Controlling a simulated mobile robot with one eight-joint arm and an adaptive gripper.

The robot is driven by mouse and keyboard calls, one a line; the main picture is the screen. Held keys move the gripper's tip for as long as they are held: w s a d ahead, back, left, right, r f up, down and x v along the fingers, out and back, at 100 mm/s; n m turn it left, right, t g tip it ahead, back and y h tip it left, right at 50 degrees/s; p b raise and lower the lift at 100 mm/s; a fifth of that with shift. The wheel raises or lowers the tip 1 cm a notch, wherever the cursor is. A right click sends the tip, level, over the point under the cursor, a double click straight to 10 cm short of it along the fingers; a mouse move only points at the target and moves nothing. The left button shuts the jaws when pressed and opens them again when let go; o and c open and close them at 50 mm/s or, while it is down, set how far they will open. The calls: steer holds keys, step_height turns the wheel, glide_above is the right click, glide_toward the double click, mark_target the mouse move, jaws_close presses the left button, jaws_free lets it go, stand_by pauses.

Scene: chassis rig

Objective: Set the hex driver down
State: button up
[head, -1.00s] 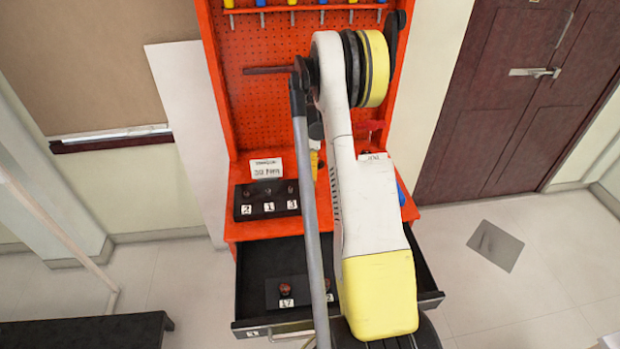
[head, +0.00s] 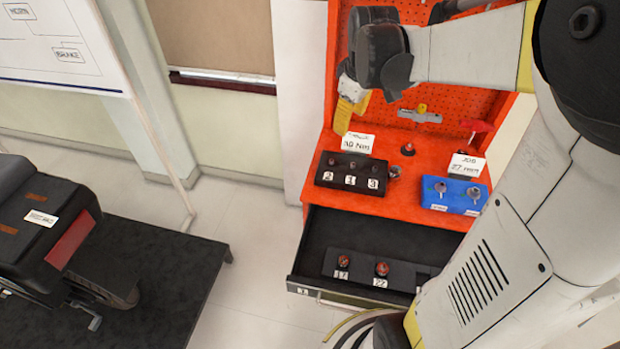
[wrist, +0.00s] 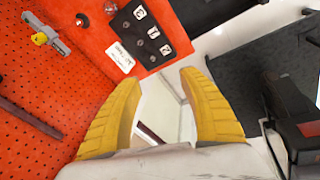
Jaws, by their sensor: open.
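My gripper (wrist: 160,82) is open, with its two yellow fingers wide apart and nothing between them in the wrist view. In the head view, a yellow finger of the gripper (head: 346,112) hangs in front of the pegboard's left side, above the bench. A red T-shaped handle (head: 476,127) is at the right of the bench, by the 27 card; it may be the hex driver, but I cannot tell for sure. The red handle is well to the right of my gripper and apart from it.
The orange bench (head: 340,197) carries a black numbered block (head: 350,174), a blue block (head: 456,195) and cards. A grey tool (head: 419,115) is at the pegboard. The black drawer (head: 318,240) below is open, with labelled sockets. A dark platform (head: 200,268) stands left.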

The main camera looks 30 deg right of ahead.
steer(key=s+a+r+m+t+y, duration=0.1)
steer(key=s+a+m+t, duration=0.3)
steer(key=s+a, duration=1)
steer(key=a+m, duration=0.1)
steer(key=a, duration=0.3)
steer(key=shift+s+r, duration=0.15)
steer(key=shift+r, duration=0.2)
